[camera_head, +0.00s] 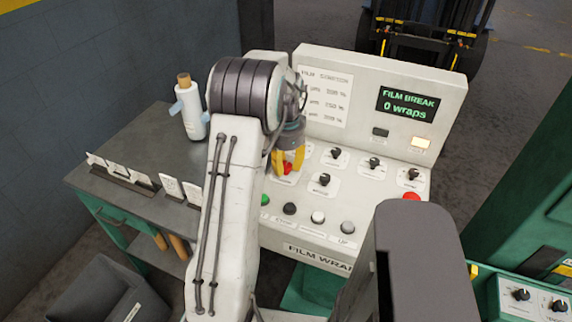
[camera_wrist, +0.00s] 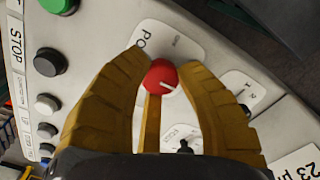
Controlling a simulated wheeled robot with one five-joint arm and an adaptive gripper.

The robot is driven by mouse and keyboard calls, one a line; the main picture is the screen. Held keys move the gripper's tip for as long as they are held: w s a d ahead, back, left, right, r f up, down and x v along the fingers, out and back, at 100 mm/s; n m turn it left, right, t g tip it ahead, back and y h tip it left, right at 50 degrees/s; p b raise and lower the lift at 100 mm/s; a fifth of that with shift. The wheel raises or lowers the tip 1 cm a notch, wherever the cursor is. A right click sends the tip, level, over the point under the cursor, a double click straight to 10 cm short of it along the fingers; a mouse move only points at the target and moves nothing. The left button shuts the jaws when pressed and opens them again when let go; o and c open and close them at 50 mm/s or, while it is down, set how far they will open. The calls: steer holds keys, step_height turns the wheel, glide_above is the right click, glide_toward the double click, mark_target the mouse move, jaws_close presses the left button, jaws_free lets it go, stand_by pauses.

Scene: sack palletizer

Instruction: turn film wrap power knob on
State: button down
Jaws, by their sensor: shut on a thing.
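The film wrap panel (camera_head: 310,235) is a pale console with a sloped face and an upright back. Its red power knob (camera_wrist: 160,77) has a white pointer mark and sits on a white plate, partly lettered "PO", in the wrist view. The knob also shows in the head view (camera_head: 287,169). In the head view my gripper (camera_head: 287,165) comes down onto the panel's upper left. Part of the plate's lettering is hidden.
Black selector knobs (camera_head: 324,180) stand close to the right of my gripper. Push buttons (camera_head: 289,208) line the panel's lower face. A display (camera_head: 408,104) reads "FILM BREAK 0 wraps", with a lit lamp (camera_head: 421,143) below. A grey side table (camera_head: 150,150) holds a film roll (camera_head: 192,112).

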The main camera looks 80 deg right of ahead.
mark_target(286, 165)
steer(key=shift+a+f, duration=0.15)
steer(key=c, duration=0.8)
jaws_free()
steer(key=shift+r, duration=0.25)
step_height(286, 165, up, 12)
steer(key=shift+f, duration=0.15)
stand_by(0.7)
